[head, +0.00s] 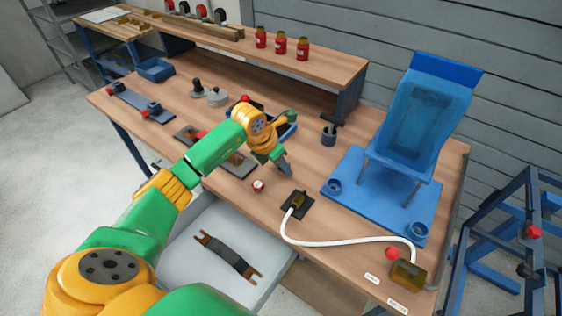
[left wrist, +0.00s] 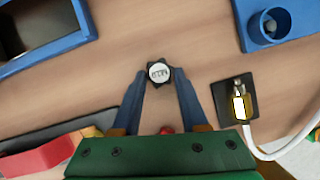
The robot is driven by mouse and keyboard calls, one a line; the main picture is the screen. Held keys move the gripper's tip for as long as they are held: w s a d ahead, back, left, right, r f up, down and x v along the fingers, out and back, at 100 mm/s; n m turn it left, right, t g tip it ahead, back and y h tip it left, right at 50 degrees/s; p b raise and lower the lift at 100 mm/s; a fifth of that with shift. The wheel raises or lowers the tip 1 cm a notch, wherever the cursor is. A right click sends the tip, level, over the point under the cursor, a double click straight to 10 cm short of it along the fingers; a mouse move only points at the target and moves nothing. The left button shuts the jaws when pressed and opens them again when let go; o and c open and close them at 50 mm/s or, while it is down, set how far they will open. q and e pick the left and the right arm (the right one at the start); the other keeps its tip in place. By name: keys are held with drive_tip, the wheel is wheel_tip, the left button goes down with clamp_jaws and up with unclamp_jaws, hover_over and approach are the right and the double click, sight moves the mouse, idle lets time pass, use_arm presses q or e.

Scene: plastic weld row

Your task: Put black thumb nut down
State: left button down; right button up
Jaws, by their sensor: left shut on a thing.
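The black thumb nut (left wrist: 158,73) has a lobed rim and a pale round top with lettering. It is between the fingertips of my left gripper (left wrist: 159,80) in the left wrist view. My left gripper (head: 287,170) points down over the wooden bench (head: 335,225) in the head view, where I cannot make out the nut. I cannot tell whether the nut touches the bench top. My right gripper is not in view.
A black plate with a brass-coloured tool (head: 297,201) and white cable (head: 350,241) lies to the right. A blue fixture (head: 352,205) stands beyond. A small red-and-white item (head: 258,186) is near the front edge. A blue tray (left wrist: 45,48) is at upper left in the wrist view.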

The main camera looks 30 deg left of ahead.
use_arm(q)
drive_tip(key=shift+f, duration=0.15)
drive_tip(key=shift+c, duration=2.2)
unclamp_jaws()
drive_tip(key=shift+r, duration=0.35)
drive_tip(key=v, duration=1.1)
drive_tip(key=shift+s+r, duration=0.2)
drive_tip(key=shift+r, duration=0.15)
drive_tip(key=shift+f, duration=0.1)
